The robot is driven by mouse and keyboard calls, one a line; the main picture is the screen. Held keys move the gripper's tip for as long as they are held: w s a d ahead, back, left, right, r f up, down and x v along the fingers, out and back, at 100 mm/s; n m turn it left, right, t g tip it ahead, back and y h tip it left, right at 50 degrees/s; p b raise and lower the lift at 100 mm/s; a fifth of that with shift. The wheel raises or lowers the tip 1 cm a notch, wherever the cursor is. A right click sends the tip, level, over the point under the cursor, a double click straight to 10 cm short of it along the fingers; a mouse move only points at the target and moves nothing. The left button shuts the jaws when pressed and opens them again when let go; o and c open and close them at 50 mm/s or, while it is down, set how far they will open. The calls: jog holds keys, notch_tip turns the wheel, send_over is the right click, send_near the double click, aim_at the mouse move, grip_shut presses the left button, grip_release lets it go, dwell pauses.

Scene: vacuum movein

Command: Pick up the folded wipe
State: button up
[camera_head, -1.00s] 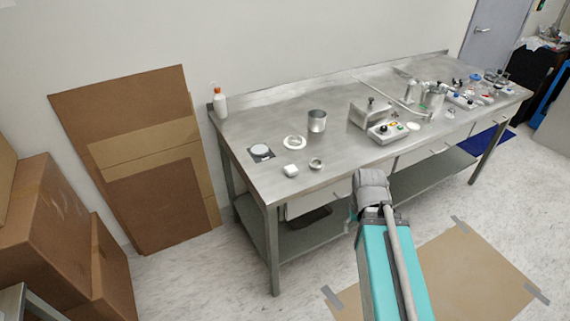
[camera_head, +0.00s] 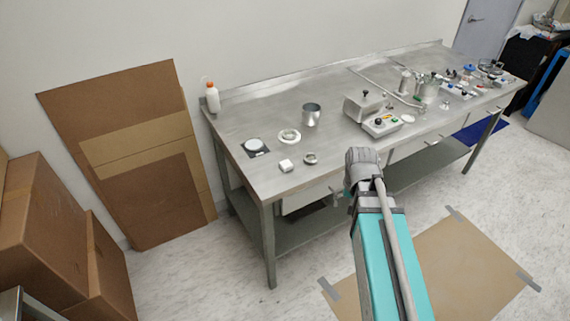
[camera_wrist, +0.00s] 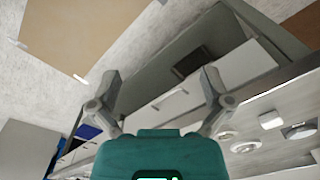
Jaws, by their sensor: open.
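The folded wipe (camera_head: 286,165) looks like a small white block lying near the front left edge of the steel table (camera_head: 250,105). In the wrist view the wipe (camera_wrist: 270,119) shows at the right, on the tabletop. My gripper (camera_wrist: 162,73) is open and empty, with its two fingers spread wide. It is in front of the table's front side, well apart from the wipe. In the head view my arm hides most of the gripper.
Near the wipe are a small metal ring (camera_head: 310,158), a white ring (camera_head: 289,136), a dark square with a pale disc (camera_head: 255,146) and a metal cup (camera_head: 311,115). Cardboard boxes (camera_head: 45,225) stand at the left.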

jog(key=w+a+r+m+p, duration=0.3)
jog(key=w+a, duration=0.2)
jog(key=w, duration=0.2)
jog(key=w+a+r+m+p, duration=0.2)
jog(key=w+a+r+p, duration=0.1)
jog(key=w+a, duration=0.4)
notch_tip(320, 180, up, 4)
jog(key=f+m+p, duration=0.1)
jog(key=m+p, duration=0.2)
jog(key=m, duration=0.2)
send_over(288, 163)
jog(key=shift+w+a+r, duration=0.1)
jog(key=shift+r, duration=0.15)
jog(key=shift+f+b, duration=0.15)
jog(key=shift+b, duration=0.15)
notch_tip(288, 163, down, 8)
jog(key=b, duration=0.8)
jog(key=shift+f, duration=0.2)
jog(key=shift+f+b, duration=2.6)
jog(key=shift+b, duration=0.15)
